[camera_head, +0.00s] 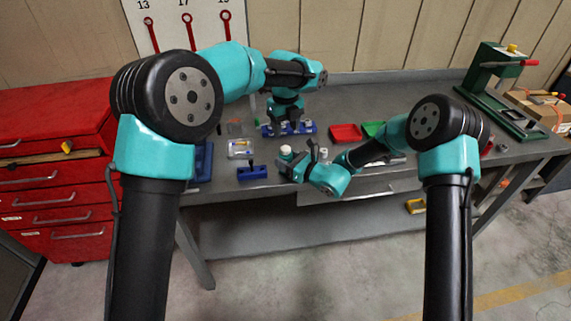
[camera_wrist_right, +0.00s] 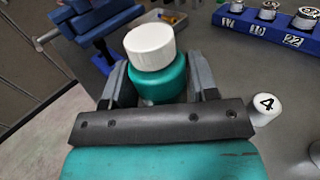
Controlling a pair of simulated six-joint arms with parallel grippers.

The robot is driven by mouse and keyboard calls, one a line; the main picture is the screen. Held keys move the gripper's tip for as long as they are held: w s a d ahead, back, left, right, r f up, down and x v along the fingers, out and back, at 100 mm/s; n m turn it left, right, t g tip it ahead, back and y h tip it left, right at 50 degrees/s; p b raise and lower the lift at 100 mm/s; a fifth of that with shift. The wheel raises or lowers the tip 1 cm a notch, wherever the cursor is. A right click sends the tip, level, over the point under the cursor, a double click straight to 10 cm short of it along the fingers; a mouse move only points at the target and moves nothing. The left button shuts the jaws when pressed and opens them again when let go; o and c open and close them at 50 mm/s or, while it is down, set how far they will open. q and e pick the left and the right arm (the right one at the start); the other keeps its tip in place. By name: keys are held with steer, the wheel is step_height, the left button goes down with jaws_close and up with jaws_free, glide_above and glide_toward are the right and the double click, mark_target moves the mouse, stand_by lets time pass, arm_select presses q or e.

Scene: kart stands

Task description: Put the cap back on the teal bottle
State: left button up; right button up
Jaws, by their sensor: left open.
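The teal bottle (camera_wrist_right: 160,83) stands between the fingers of my right gripper (camera_wrist_right: 158,80), which looks shut on its sides. A white cap (camera_wrist_right: 151,46) sits on top of the bottle; I cannot tell whether it is tight. In the head view the white cap (camera_head: 286,150) shows small at the tip of my right gripper (camera_head: 290,164), near the table's front edge. My left gripper (camera_head: 288,125) is open, pointing down over the blue socket rack at the back, apart from the bottle.
The blue socket rack (camera_wrist_right: 265,30) holds several metal sockets. A white piece marked 4 (camera_wrist_right: 266,107) stands beside my right gripper. A blue holder (camera_head: 252,173) and clear box (camera_head: 240,148) lie left of the bottle. Red (camera_head: 346,133) and green (camera_head: 373,129) trays lie to the right.

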jaws_close()
arm_select(q)
steer(key=n, duration=2.8)
steer(key=shift+n, duration=0.3)
steer(key=n, duration=1.6)
steer(key=shift+n, duration=0.3)
